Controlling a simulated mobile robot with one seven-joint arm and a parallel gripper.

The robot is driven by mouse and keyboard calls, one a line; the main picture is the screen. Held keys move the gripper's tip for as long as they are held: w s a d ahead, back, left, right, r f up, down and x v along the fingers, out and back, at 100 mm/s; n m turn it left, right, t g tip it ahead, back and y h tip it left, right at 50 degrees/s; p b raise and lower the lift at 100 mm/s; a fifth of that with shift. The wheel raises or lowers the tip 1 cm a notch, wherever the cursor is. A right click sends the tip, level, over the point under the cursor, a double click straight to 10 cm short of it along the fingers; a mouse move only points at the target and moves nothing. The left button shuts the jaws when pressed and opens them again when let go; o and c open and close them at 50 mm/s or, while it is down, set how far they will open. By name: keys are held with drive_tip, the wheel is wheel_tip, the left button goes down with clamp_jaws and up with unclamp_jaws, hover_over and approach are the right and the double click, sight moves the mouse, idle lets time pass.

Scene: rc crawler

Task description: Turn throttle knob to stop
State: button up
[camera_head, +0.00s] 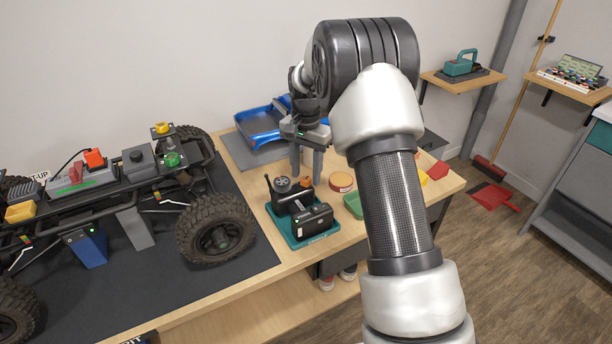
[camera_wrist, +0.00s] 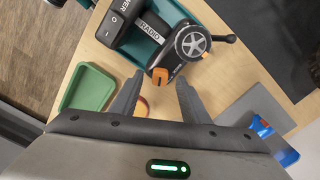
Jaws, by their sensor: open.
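The radio unit (camera_head: 292,198) is black and stands in a teal tray (camera_head: 297,242) on the bench. In the wrist view it carries a "RADIO" label, a grey spoked wheel (camera_wrist: 192,43) and a small orange part (camera_wrist: 160,76). I cannot tell which of these is the throttle knob. My gripper (camera_head: 307,178) points down behind the radio in the head view, open and empty. In the wrist view its fingertips (camera_wrist: 159,81) lie on either side of the orange part, but the height gap is unclear. A black box with a switch (camera_wrist: 112,20) stands beside the radio.
A green tray (camera_head: 353,205) and a round orange-rimmed tin (camera_head: 341,182) sit right of the radio. A blue tray (camera_head: 262,126) is behind on a grey mat. A crawler vehicle (camera_head: 110,195) fills the left on a dark mat.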

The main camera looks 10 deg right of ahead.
drive_tip(key=shift+f, duration=0.45)
drive_tip(key=shift+c, duration=0.4)
clamp_jaws()
drive_tip(key=shift+r+n, duration=0.1)
drive_tip(key=shift+n, duration=0.3)
drive_tip(key=shift+r+n+p, duration=0.1)
drive_tip(key=shift+n+p, duration=0.65)
drive_tip(key=shift+n, duration=0.15)
drive_tip(key=n+p, duration=0.1)
drive_tip(key=n, duration=0.2)
drive_tip(key=shift+n, duration=0.3)
drive_tip(key=n+p, duration=0.2)
drive_tip(key=n, duration=0.3)
drive_tip(key=shift+n, duration=0.4)
